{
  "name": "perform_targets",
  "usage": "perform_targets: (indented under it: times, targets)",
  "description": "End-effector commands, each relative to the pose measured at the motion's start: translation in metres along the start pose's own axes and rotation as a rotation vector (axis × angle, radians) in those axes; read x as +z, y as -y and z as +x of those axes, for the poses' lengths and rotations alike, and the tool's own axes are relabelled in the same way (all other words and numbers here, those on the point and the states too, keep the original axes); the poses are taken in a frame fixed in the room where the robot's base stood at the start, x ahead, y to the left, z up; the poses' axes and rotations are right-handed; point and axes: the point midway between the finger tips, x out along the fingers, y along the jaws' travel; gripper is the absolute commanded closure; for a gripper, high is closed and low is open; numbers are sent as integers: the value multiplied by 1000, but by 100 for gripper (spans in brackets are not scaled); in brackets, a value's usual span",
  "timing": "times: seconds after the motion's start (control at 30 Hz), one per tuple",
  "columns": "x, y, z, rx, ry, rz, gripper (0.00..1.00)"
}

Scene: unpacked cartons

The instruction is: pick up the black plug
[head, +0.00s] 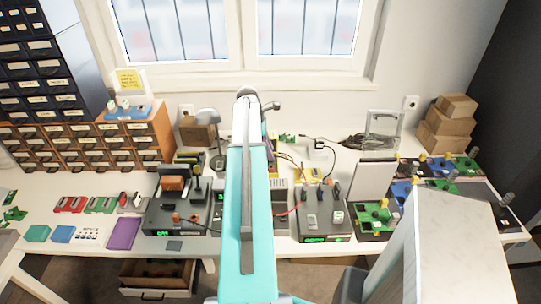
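I cannot pick out the black plug for certain in the head view. A dark cable (352,141) lies at the back of the workbench (105,258), right of the middle. Small dark parts on the bench devices are too small to name. My teal arm rises from the bottom middle and covers the centre of the bench. The fingers of my gripper do not show, so I cannot see whether it holds anything.
Bench devices (325,225) stand on both sides of my arm. Drawer cabinets (88,147) are at the left, stacked cartons (448,125) at the back right. Green circuit boards (373,216) lie at the right. A pale block-like surface (465,250) fills the lower right. An open drawer (155,277) shows below the bench.

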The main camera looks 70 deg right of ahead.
Motion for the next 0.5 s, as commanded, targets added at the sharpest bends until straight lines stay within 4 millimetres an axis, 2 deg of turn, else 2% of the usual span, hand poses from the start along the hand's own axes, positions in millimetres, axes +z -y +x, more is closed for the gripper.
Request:
perform_targets:
  times: [0.2, 0.27, 0.4, 0.43, 0.5]
  targets:
    - [0, 0, 0, 0, 0, -1, 64]
    - [0, 0, 0, 0, 0, -1, 72]
    - [0, 0, 0, 0, 0, -1, 96]
    - [-1, 0, 0, 0, 0, -1, 100]
    - [-1, 0, 0, 0, 0, -1, 100]
